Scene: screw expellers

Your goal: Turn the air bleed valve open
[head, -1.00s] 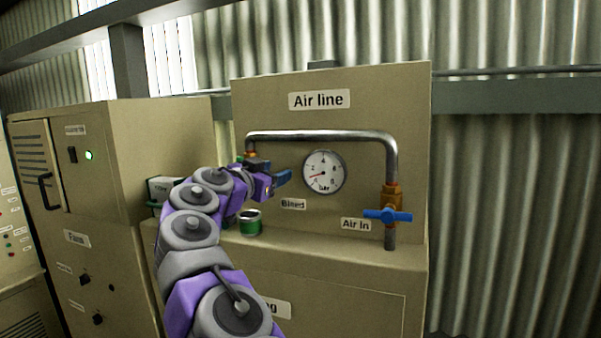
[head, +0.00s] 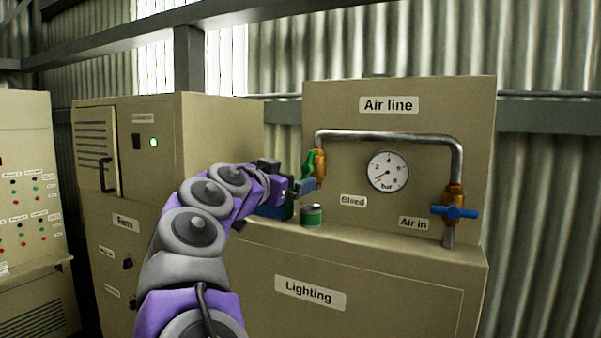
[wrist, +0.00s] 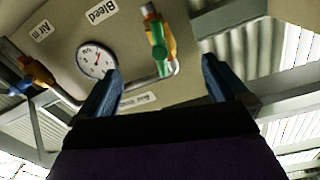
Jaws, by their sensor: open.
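The air bleed valve, a brass body with a green handle (head: 309,164), sits at the left end of the pipe on the Air line panel. In the wrist view its green handle (wrist: 158,38) shows between my two open fingers, nearer the left one and beyond the tips. My gripper (head: 312,186) is open, just left of and below the valve in the head view; in the wrist view my gripper (wrist: 160,72) has nothing between its fingers. I cannot tell from the head view whether a finger touches the handle.
The gauge (head: 388,172) and the air-in valve with a blue handle (head: 454,212) are to the right. A tan cabinet (head: 218,140) stands to the left.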

